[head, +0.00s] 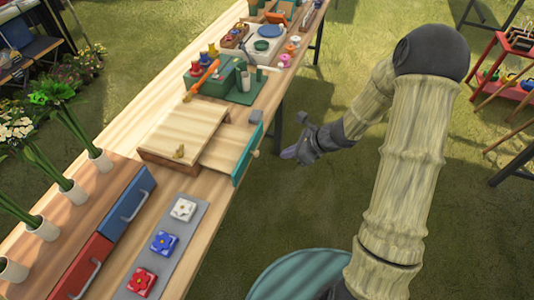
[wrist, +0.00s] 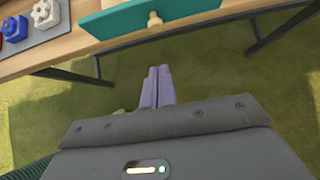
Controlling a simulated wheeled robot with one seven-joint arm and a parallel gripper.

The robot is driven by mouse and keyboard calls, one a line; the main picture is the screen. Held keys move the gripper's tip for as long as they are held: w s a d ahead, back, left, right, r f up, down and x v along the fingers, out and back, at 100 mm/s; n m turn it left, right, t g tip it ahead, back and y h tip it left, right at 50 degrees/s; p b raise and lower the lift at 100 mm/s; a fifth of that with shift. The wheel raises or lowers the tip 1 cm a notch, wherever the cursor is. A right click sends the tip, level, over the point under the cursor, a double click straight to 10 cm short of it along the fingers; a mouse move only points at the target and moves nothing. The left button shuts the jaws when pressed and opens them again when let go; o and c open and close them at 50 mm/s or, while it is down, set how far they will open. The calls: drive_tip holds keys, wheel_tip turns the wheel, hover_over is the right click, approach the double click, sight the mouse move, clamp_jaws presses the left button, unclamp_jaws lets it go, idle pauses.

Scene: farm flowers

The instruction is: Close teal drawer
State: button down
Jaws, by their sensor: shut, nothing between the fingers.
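The teal drawer (head: 246,158) sticks out from under a small wooden cabinet (head: 185,132) on the long table, pulled open toward the right edge. Its teal front with a round wooden knob also shows at the top of the wrist view (wrist: 128,17). My gripper (head: 290,154) is to the right of the drawer front, off the table edge and apart from it. In the wrist view, the purple fingers (wrist: 159,70) are together and empty, pointing toward the table below the knob.
A grey mat (head: 155,262) with white, blue and red flower blocks lies in front of the cabinet. Blue (head: 132,203) and red (head: 82,270) drawers stand to its left. A green toolbox (head: 213,82) stands behind. Open grass lies right of the table.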

drive_tip(key=w+a+f, duration=0.2)
drive_tip(key=a+f, duration=0.1)
drive_tip(key=a, duration=0.4)
drive_tip(key=shift+w+f+p, duration=0.35)
drive_tip(key=shift+f, duration=0.05)
